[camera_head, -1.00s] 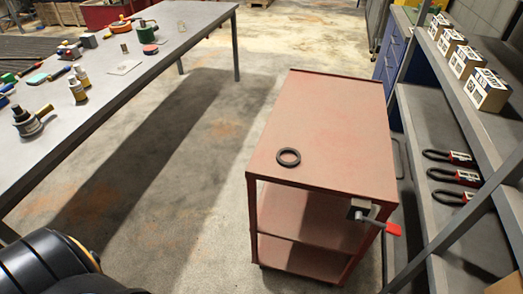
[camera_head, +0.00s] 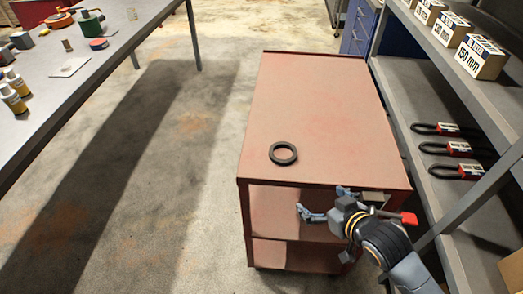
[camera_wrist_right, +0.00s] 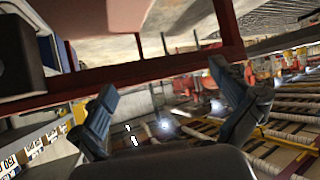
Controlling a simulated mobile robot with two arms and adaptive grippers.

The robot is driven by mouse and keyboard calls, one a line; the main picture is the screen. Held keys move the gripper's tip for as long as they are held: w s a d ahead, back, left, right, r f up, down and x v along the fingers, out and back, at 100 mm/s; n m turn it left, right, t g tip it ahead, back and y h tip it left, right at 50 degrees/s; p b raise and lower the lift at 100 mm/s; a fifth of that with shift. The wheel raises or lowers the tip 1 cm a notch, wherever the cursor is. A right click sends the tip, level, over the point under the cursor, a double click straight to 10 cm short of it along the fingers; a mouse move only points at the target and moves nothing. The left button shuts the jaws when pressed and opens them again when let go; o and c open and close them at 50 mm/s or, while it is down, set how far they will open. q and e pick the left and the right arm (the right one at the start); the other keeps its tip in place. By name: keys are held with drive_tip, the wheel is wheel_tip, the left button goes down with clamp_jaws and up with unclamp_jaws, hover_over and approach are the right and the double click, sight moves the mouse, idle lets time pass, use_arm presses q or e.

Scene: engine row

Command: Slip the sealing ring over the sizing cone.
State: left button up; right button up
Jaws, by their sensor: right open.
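The sealing ring, a thick black ring (camera_head: 284,162), lies flat on the top of the red cart (camera_head: 310,95), near its front left. My right gripper (camera_head: 322,200) is open and empty in front of the cart's front edge, to the right of the ring and nearer to me. In the right wrist view its two fingers (camera_wrist_right: 160,92) are spread, with a red cart rail behind them. The ring is not seen there. I cannot make out the sizing cone for certain. My left gripper is not in view.
A red-handled fitting (camera_head: 408,218) sits at the cart's front right corner, beside my right wrist. A grey workbench (camera_head: 110,55) with bottles and tools stands at left. A grey shelf (camera_head: 420,95) with boxes and black loops is at right. Most of the cart top is clear.

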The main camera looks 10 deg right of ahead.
drive_tip(key=t+y, duration=0.2)
approach(286, 160)
drive_tip(key=shift+n, duration=0.3)
drive_tip(key=w, duration=0.4)
drive_tip(key=shift+a+r+p, duration=0.3)
drive_tip(key=shift+a+r, duration=0.05)
drive_tip(key=shift+r, duration=0.05)
drive_tip(key=shift+a+p+x, duration=0.2)
drive_tip(key=shift+p+x, duration=0.2)
drive_tip(key=shift+x, duration=2.55)
drive_tip(key=shift+s, duration=0.1)
drive_tip(key=shift+c, duration=0.4)
drive_tip(key=c, duration=1)
